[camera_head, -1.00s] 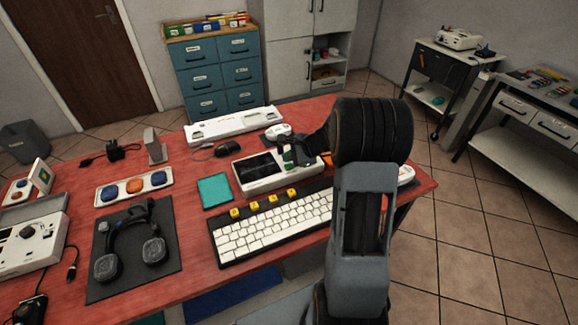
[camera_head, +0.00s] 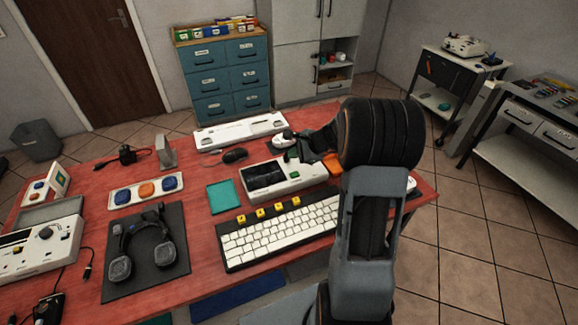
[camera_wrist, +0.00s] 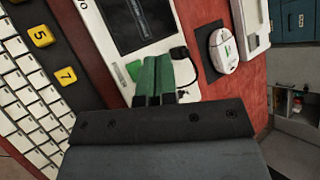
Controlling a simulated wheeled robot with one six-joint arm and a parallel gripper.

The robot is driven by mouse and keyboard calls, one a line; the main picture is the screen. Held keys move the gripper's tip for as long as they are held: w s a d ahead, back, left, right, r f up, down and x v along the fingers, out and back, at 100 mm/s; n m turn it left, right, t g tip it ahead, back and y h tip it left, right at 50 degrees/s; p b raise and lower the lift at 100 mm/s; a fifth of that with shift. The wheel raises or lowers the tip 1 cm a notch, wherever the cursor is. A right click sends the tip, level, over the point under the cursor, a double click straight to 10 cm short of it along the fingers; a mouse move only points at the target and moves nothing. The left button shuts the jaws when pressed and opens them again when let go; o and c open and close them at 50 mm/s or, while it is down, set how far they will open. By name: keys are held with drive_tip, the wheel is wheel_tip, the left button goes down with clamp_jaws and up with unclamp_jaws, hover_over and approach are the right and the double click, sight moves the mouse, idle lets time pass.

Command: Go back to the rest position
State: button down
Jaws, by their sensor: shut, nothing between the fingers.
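My gripper (camera_head: 290,154) hangs over the red table (camera_head: 190,216), above the back right part of a white device with a dark screen (camera_head: 262,176). Its fingers are shut with nothing between them. In the wrist view the green fingertips of my gripper (camera_wrist: 155,62) lie together beside the device's dark screen (camera_wrist: 138,20). My dark arm hides part of the table's right side in the head view.
A white keyboard with several yellow keys (camera_head: 280,233) lies in front of the device. A teal pad (camera_head: 222,197), a headset on a dark mat (camera_head: 145,240) and a tray of three coloured discs (camera_head: 146,190) lie left. Tiled floor (camera_head: 480,235) is open to the right.

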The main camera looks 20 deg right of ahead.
drive_tip(key=s+a+f+n+g+h, duration=0.1)
drive_tip(key=s+a+n+g, duration=0.3)
drive_tip(key=s+n, duration=0.5)
drive_tip(key=s+a+r+n+h, duration=0.5)
drive_tip(key=s+r+n, duration=0.5)
drive_tip(key=s, duration=0.4)
drive_tip(key=shift+a+t+p, duration=0.3)
drive_tip(key=shift+a, duration=0.8)
drive_tip(key=shift+s, duration=0.1)
